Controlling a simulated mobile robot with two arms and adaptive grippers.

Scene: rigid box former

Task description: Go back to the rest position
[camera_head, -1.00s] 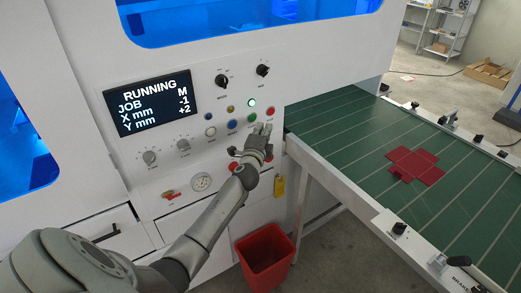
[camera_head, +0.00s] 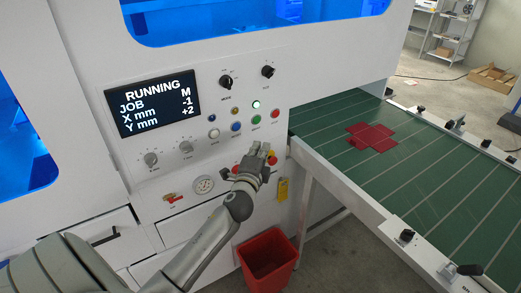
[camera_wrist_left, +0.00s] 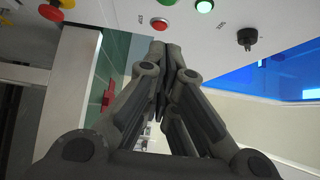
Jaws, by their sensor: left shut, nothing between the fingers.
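My left gripper (camera_head: 262,150) is in front of the machine's control panel, below the row of round buttons and a little apart from the green button (camera_head: 256,120). Its fingers are shut and empty, and they also show closed together in the left wrist view (camera_wrist_left: 168,48). The display (camera_head: 153,101) reads RUNNING, JOB M, X mm -1, Y mm +2. A button near the display's right side glows green-white (camera_head: 256,105). My right gripper is in neither view.
A green conveyor (camera_head: 400,185) on the right carries a flat red cross-shaped blank (camera_head: 372,136). A red bin (camera_head: 267,258) stands on the floor below the panel. A yellow tag (camera_head: 283,189) hangs by the conveyor's leg. Knobs and clamps line the conveyor's near rail (camera_head: 425,255).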

